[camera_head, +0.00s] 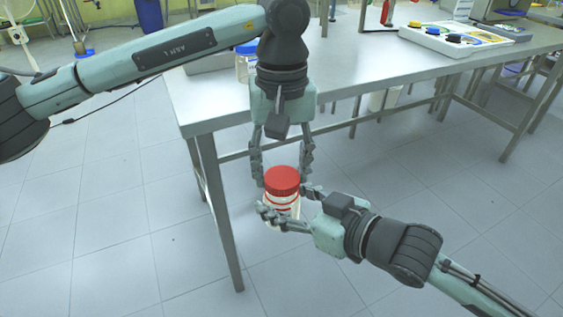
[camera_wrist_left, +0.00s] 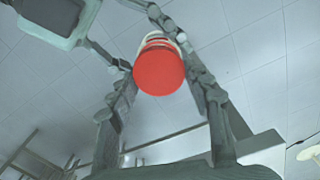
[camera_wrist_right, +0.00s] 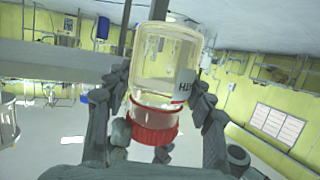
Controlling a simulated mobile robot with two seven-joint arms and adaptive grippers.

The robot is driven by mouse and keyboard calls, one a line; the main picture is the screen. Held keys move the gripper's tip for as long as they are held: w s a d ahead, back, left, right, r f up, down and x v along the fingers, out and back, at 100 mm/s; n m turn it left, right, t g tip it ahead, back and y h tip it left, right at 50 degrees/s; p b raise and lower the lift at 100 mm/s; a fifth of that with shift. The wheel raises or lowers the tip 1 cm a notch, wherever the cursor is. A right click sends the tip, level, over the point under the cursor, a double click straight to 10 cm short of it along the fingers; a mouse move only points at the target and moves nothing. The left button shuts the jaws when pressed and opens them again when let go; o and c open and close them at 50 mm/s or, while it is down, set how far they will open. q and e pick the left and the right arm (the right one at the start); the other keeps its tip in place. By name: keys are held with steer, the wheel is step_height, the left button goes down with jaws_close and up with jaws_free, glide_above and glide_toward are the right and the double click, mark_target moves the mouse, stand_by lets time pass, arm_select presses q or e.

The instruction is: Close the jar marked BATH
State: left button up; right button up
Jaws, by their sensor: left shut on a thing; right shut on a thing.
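The jar (camera_head: 282,207) is a clear body with a red-and-white label, held upright in the air before the table's front edge. In the right wrist view the jar (camera_wrist_right: 165,55) appears upside down, and part of its lettering shows. A red screw lid (camera_head: 282,180) is at its top; the lid also shows in the left wrist view (camera_wrist_left: 159,70). I cannot tell if it is fully seated. My left gripper (camera_head: 281,172) points down from above, its fingers shut on the lid's sides. My right gripper (camera_head: 285,205) comes from the right, shut around the jar body.
The grey table (camera_head: 345,75) stands behind the grippers, its near leg (camera_head: 218,210) just left of the jar. A blue-lidded jar (camera_head: 242,65) stands on it, partly behind my left arm. A white tray (camera_head: 455,40) with lids lies at the right. The floor below is clear.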

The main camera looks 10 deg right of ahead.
arm_select(q)
steer(key=shift+f, duration=0.55)
stand_by(0.4)
steer(key=m, duration=0.7)
steer(key=shift+d, duration=0.1)
steer(key=m, duration=0.6)
steer(key=shift+s+d, duration=0.1)
steer(key=o, duration=0.7)
steer(key=shift+o, duration=0.2)
